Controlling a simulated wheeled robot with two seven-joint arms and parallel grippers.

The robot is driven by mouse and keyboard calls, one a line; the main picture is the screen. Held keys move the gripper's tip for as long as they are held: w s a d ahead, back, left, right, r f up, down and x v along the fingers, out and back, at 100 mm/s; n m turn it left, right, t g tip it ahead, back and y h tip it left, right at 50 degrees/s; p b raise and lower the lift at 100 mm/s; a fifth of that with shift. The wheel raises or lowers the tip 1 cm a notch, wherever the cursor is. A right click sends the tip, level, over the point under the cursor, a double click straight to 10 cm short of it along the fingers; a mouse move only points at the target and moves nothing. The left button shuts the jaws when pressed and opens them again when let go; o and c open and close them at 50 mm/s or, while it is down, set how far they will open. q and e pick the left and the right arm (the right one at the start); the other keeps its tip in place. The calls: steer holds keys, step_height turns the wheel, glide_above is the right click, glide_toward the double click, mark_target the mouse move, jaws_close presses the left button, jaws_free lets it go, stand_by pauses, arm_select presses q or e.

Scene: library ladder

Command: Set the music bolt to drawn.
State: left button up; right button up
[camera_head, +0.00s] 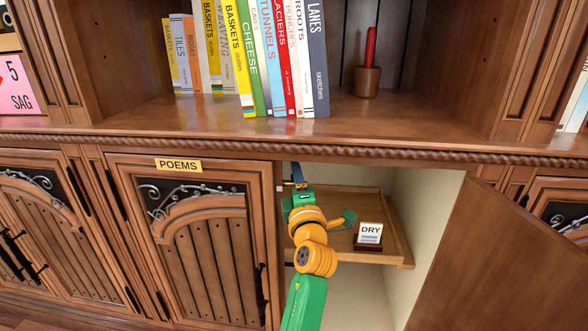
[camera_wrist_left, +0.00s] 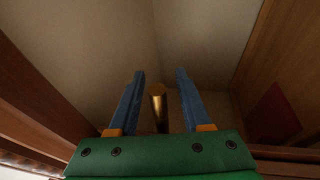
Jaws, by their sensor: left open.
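My left gripper (camera_head: 297,174) reaches up into the open cupboard, just under the shelf edge. In the left wrist view its two blue fingers (camera_wrist_left: 160,74) stand apart. A brass rod (camera_wrist_left: 158,104) with a flat end, which looks like the bolt, shows in the gap between the fingers. I see no contact between the rod and either finger. The rod is hidden in the head view, and no music label shows. My right gripper is not in view.
The open cupboard door (camera_head: 496,262) hangs at the right. A small DRY sign (camera_head: 370,234) stands on the cupboard's inner shelf (camera_head: 398,222). The closed POEMS door (camera_head: 205,240) is at the left. Books (camera_head: 270,60) and a wooden cup (camera_head: 367,82) stand above.

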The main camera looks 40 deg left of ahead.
arm_select(q)
steer(key=shift+d, duration=0.1)
jaws_close()
stand_by(1.2)
